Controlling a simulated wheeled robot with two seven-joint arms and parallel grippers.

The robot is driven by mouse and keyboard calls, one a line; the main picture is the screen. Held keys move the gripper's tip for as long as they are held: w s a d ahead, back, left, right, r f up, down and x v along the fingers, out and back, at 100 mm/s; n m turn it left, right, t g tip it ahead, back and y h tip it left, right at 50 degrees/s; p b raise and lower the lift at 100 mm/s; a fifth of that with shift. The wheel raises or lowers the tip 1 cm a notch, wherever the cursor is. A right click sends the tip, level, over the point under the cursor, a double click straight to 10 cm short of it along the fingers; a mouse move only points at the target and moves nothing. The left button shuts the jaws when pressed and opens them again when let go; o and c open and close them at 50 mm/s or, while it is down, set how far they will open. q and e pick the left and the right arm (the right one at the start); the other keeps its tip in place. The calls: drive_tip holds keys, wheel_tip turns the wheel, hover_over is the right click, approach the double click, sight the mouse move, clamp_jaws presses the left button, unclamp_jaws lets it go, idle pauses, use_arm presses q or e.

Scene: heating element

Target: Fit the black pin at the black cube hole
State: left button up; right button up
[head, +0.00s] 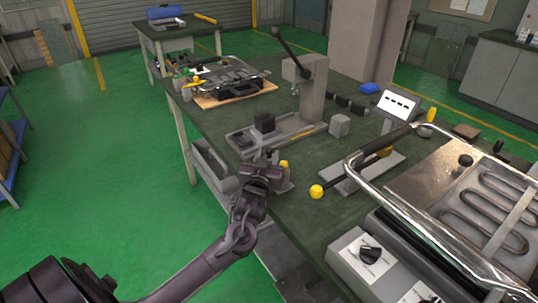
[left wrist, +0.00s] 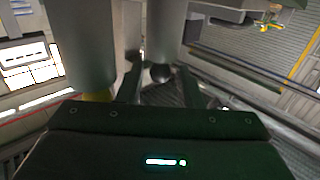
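A black cube (head: 265,122) sits on the grey base of the lever press in the head view. Its hole cannot be made out. My left gripper (head: 264,168) is at the near edge of the green table, in front of the press base and below the cube in the picture. In the left wrist view its two dark fingers (left wrist: 163,88) stand apart. A small round black thing (left wrist: 160,72) shows between or beyond them; I cannot tell whether it is the black pin or whether the fingers touch it. My right gripper is not in view.
The grey press (head: 304,92) with its black lever rises behind the gripper. A grey trough (head: 212,163) is left of it. A bar with a yellow knob (head: 316,191) and a large metal-framed heater unit (head: 470,200) are at the right.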

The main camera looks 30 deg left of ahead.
use_arm(q)
clamp_jaws()
